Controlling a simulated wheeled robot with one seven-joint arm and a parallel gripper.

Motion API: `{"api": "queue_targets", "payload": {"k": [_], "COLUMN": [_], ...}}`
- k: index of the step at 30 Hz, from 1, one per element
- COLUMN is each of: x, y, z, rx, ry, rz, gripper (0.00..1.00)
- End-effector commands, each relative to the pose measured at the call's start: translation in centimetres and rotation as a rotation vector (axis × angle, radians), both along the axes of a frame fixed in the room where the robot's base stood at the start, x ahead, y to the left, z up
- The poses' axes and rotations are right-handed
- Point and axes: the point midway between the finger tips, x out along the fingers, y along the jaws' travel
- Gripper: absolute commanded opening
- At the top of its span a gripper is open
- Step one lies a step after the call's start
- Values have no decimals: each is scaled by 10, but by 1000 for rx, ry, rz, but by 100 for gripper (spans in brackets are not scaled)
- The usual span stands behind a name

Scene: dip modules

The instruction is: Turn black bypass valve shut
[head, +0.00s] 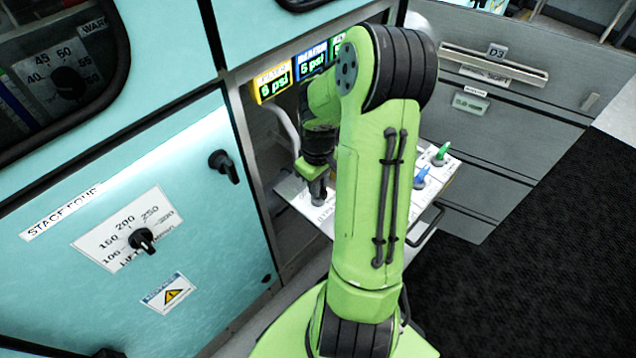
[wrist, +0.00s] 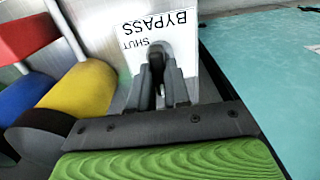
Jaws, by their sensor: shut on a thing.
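The black bypass valve handle (wrist: 158,50) stands on a white plate (wrist: 187,42) marked BYPASS and SHUT, upside down in the wrist view. My gripper (wrist: 161,75) has its two dark fingers on either side of the handle and is shut on it. In the head view my gripper (head: 317,188) points down onto the white valve panel (head: 290,188), in a recess beside the teal cabinet. There the handle is mostly hidden by my gripper, and its exact angle is hard to tell.
A blue valve (head: 420,175) and a green valve (head: 440,154) stand on the panel right of my arm. Lit psi displays (head: 273,82) are above. The teal cabinet (head: 120,250) is close on the left, with a black latch (head: 223,165). Dark floor (head: 520,260) is open at right.

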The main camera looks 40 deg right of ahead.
Motion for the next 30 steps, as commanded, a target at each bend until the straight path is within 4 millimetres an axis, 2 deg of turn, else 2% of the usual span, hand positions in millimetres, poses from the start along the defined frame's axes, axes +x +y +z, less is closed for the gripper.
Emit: {"api": "queue_targets", "payload": {"k": [11,30], "x": [0,0], "y": [0,0], "z": [1,1], "rx": [-1,-2], "ry": [1,0], "rz": [-163,-759], "gripper": [0,0]}}
